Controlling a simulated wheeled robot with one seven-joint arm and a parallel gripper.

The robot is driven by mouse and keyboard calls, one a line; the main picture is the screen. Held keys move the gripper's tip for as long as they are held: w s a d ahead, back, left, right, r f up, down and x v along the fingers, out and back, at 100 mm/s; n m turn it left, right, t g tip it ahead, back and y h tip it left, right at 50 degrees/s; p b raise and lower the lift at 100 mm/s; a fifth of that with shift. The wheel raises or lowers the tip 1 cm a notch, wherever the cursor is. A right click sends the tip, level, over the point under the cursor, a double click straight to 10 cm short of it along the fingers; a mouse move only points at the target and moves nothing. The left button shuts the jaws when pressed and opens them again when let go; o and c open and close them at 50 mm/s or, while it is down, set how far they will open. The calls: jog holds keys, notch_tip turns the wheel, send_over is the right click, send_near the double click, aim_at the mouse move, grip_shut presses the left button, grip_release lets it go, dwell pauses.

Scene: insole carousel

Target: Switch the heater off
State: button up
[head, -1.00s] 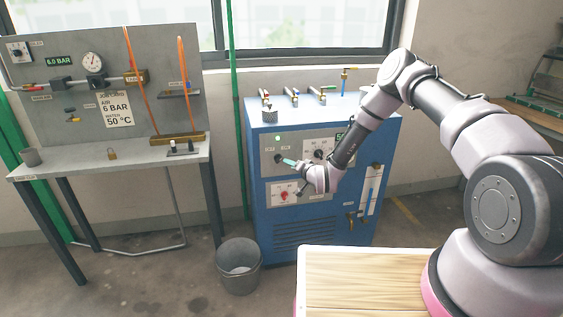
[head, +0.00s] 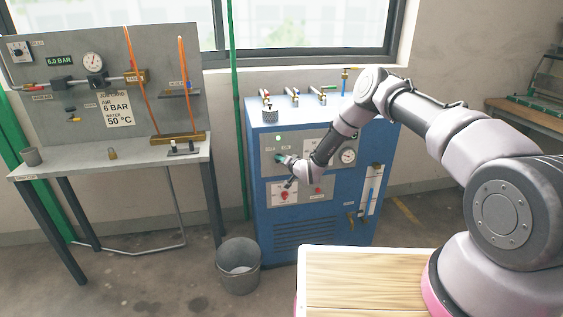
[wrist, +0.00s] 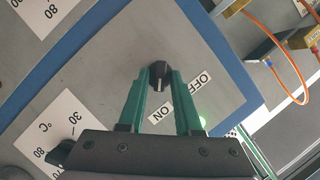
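The blue heater cabinet (head: 315,215) stands in the middle of the head view. In the wrist view its grey panel carries a small black switch knob (wrist: 158,75), with an ON label (wrist: 160,113) and an OFF label (wrist: 199,84) beside it. My gripper (wrist: 160,76) has its two teal fingers apart, one on either side of the knob; a narrow gap seems to show. In the head view my gripper (head: 280,158) is at the panel's upper left and hides the knob. A green lamp (head: 278,138) glows above it.
A temperature dial (wrist: 62,152) sits close by, partly behind my gripper body. Below on the cabinet is a red knob (head: 284,195). A round gauge (head: 348,156) is right of my wrist. A grey bin (head: 238,268) and a workbench (head: 100,165) stand to the left.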

grip_shut()
jog(key=shift+s+a+n+t+h, duration=0.1)
jog(key=shift+a+n+t+h, duration=0.2)
jog(key=shift+n+h, duration=1.4)
jog(key=shift+s+a+n+t+h, duration=0.1)
jog(key=shift+n+t+h, duration=0.6)
jog(key=shift+n, duration=1.65)
jog(key=shift+a+n+t+h, duration=0.1)
jog(key=shift+a+n+h, duration=0.1)
jog(key=shift+n+h, duration=1.6)
jog(key=shift+n+y, duration=0.3)
jog(key=shift+n, duration=0.15)
jog(key=shift+o, duration=2.1)
grip_release()
